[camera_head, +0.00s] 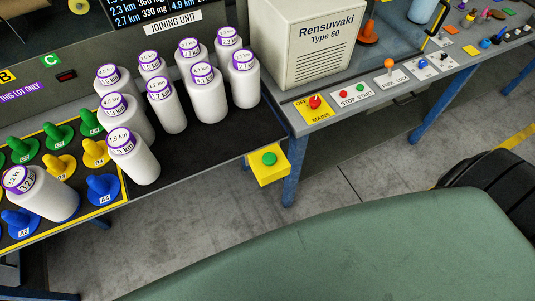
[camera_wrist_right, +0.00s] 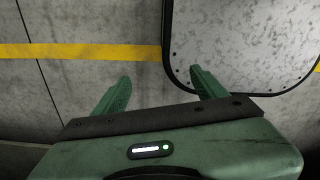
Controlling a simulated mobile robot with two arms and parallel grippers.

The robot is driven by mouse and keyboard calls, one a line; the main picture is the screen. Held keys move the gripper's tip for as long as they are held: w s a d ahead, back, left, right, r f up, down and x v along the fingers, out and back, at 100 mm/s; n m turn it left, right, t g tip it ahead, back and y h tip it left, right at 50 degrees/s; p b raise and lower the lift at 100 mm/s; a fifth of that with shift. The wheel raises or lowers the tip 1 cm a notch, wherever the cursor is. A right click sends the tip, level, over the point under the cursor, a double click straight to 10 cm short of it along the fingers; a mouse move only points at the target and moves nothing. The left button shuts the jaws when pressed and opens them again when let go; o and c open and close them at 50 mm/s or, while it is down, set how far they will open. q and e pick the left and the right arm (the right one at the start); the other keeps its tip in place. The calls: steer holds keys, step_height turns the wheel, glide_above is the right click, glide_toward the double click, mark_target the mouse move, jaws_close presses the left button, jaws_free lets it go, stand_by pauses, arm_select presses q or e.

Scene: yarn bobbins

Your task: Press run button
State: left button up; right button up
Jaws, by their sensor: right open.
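A round green button (camera_head: 269,158) sits on a yellow box (camera_head: 268,175) fixed at the front edge of the table, below the dark mat. No run label is readable on it. A panel marked STOP START (camera_head: 356,95) with a red and a green button lies on the bench to the right. My right gripper (camera_wrist_right: 160,88) is open and empty in the right wrist view, above the grey floor. Neither button shows in that view, and neither gripper shows in the head view.
Several white bobbins (camera_head: 164,107) stand on the dark mat (camera_head: 215,143) behind the yellow box. A red MAINS switch (camera_head: 315,102) sits beside the Rensuwaki machine (camera_head: 318,45). A blue table leg (camera_head: 291,180) stands right of the box. Floor in front is clear.

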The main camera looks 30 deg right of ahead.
steer(key=w, duration=0.1)
steer(key=w+a+t, duration=0.1)
steer(key=w, duration=0.1)
steer(key=shift+r+b, duration=0.2)
steer(key=shift+b, duration=0.2)
steer(key=c, duration=1)
steer(key=w, duration=0.1)
steer(key=w+a+r+t+b, duration=0.1)
steer(key=w, duration=0.1)
steer(key=w+a+r+t, duration=0.1)
steer(key=w, duration=0.1)
steer(key=shift+r+y, duration=0.25)
steer(key=shift+y, duration=0.05)
jaws_close()
steer(key=w+a+r+m+t+b, duration=0.1)
steer(key=w+a+r+t+b, duration=0.2)
steer(key=w+r, duration=0.7)
steer(key=w+d+r+t+b, duration=0.1)
steer(key=w+r+t, duration=0.1)
steer(key=r, duration=0.9)
steer(key=w+d+r+m+t+b, duration=0.1)
steer(key=w+r+t+b, duration=0.1)
steer(key=r, duration=0.9)
steer(key=w+d+r+m+t+b, duration=0.1)
steer(key=r+t, duration=0.3)
steer(key=r, duration=0.7)
steer(key=shift+w+d+r+b, duration=0.25)
steer(key=shift+w+d+b, duration=0.2)
steer(key=shift+w+d, duration=0.15)
